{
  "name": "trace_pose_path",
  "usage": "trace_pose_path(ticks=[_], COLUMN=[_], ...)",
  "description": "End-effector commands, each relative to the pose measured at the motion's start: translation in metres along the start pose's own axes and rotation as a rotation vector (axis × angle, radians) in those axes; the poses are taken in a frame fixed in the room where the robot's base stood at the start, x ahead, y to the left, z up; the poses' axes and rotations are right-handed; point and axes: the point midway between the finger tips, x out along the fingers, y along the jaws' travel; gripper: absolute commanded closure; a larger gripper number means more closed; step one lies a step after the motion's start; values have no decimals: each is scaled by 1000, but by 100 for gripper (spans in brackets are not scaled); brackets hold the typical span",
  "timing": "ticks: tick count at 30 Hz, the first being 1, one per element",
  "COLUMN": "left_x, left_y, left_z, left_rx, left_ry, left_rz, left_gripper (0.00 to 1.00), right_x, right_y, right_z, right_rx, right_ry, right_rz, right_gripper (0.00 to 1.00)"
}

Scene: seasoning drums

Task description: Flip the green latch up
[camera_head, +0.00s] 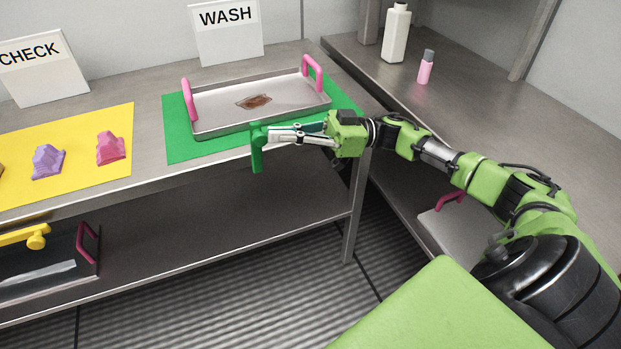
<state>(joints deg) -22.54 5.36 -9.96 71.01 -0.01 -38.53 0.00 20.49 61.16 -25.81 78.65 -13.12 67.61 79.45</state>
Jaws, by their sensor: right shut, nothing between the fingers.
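The green latch (257,150) is at the front edge of the steel table (150,184), in front of the green mat (181,149). Its long part hangs down below the table edge, and its upper part is close to my right fingertips. My right gripper (272,137) comes in from the right, pointing left, with its fingers shut and nothing held between them. The fingertips are at or just beside the latch; I cannot tell if they touch it. The fingers and gripper body hide part of the mat edge. My left gripper is not in view.
A metal tray (213,105) with pink handles and a brown stain stands on the green mat. A yellow mat (98,182) with purple and pink pieces lies left. A yellow latch (24,237) is at lower left. Bottles (396,35) stand on the right counter. Signs stand behind.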

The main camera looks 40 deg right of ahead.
Motion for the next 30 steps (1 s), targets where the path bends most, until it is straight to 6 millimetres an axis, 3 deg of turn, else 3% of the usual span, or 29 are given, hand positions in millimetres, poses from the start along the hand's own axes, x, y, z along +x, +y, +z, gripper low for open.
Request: trace_pose_path(ticks=[8, 21, 30], left_x=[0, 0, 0], left_y=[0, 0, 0], left_z=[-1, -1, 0], left_rx=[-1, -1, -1], left_ry=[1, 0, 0], left_rz=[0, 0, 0], left_gripper=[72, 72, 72], right_x=[-1, -67, -78], right_y=[-1, 1, 0], right_z=[-2, 1, 0], right_rx=[-1, 1, 0], right_ry=[6, 2, 3], right_rz=[-4, 2, 0], right_gripper=[100, 100, 100])
